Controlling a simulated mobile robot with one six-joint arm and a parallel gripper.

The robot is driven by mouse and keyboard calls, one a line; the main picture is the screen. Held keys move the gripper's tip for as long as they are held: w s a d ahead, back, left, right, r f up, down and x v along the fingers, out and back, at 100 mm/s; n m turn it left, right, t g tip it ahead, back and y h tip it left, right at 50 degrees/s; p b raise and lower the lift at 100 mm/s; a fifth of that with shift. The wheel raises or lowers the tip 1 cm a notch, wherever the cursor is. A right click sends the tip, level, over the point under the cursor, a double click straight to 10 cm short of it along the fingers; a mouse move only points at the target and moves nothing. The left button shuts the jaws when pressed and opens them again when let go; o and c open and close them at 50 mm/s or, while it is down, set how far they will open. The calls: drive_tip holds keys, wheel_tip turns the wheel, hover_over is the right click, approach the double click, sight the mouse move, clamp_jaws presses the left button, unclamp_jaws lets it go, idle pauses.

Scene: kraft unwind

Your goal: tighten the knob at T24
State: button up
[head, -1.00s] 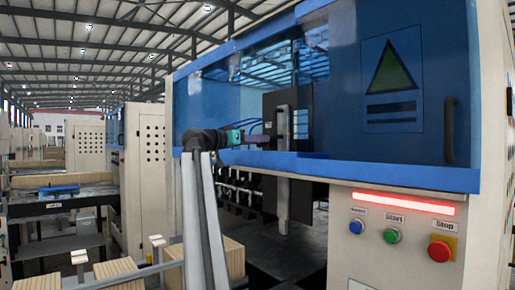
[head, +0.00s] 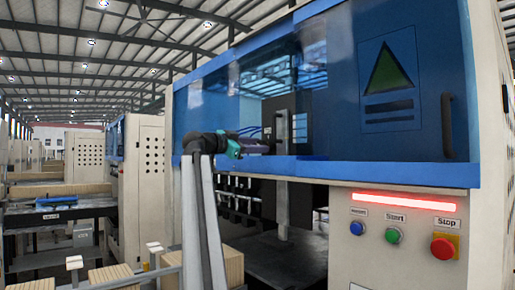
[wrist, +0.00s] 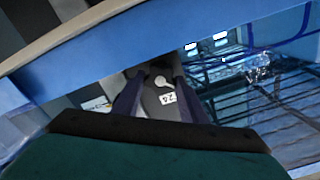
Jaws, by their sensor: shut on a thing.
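In the wrist view, a dark grey piece with a white tag (wrist: 168,98) sits between my fingers. The tag is upside down and seems to read T24. A small pale knob (wrist: 159,81) shows just beyond the tag. My gripper (wrist: 157,72) has one purple finger on each side of this piece and is shut on it. The exact contact at the fingertips is hard to make out. The knob is too small to tell there.
The machine's blue rail (head: 330,170) runs close beside my gripper, and crosses the wrist view (wrist: 120,55). An upright grey post (head: 283,200) stands behind it. Start (head: 392,236) and stop (head: 442,247) buttons are at right. Wooden stacks (head: 110,274) stand at lower left.

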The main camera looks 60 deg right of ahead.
drive_tip(key=shift+a+f+m, duration=0.15)
drive_tip(key=shift+f+m, duration=0.1)
drive_tip(key=shift+m, duration=1.05)
drive_tip(key=o, duration=1.1)
drive_tip(key=shift+a, duration=0.15)
drive_tip(key=shift+c, duration=0.2)
drive_tip(key=shift+a, duration=0.2)
drive_tip(key=b+v, duration=0.2)
drive_tip(key=v, duration=0.5)
drive_tip(key=shift+w+a+r+b, duration=0.15)
drive_tip(key=shift+a+r+b, duration=0.15)
drive_tip(key=shift+b, duration=0.1)
